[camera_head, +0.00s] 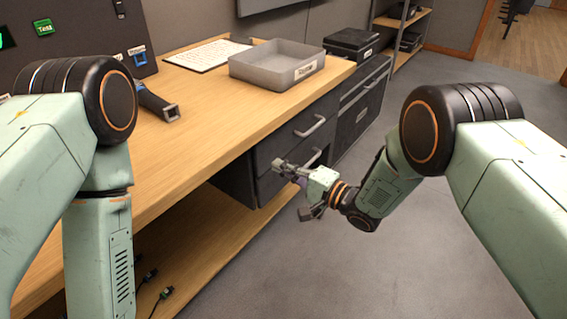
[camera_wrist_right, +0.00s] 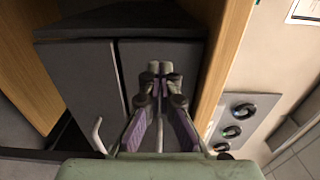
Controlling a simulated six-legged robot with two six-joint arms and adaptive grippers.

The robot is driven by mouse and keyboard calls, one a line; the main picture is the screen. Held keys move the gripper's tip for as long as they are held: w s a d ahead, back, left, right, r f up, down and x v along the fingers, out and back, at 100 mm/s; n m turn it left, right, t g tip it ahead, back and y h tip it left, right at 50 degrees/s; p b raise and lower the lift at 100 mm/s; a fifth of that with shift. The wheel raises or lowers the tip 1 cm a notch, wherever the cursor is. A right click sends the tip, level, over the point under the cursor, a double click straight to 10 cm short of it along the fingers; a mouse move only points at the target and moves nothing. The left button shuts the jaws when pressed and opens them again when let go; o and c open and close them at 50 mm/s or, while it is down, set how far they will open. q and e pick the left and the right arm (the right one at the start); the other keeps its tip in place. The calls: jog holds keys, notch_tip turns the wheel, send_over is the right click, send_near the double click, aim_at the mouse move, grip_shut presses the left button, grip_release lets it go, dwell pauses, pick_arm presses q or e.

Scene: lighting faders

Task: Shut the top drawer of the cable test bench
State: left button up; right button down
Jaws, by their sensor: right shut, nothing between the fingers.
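The cable test bench (camera_head: 190,130) has a wooden top with dark grey drawers under its right end. The top drawer (camera_head: 274,147) has a pale bar handle (camera_head: 311,127). Its front looks about level with the lower drawer front; I cannot tell whether a small gap remains. My right gripper (camera_head: 279,164) is shut and empty, close to the drawer fronts. In the right wrist view the gripper (camera_wrist_right: 160,68) points at the top drawer front (camera_wrist_right: 190,65), covering part of it; contact cannot be made out. The lower drawer (camera_wrist_right: 78,85) shows its handle beside the gripper. My left gripper is out of view.
A dark handheld tool (camera_head: 157,103) lies at the left. Cables (camera_head: 161,296) lie on the lower shelf. Floor at the right is clear.

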jog(key=p+v, duration=0.2)
jog(key=v, duration=0.8)
jog(key=shift+s+p, duration=0.25)
jog(key=shift+p, duration=0.05)
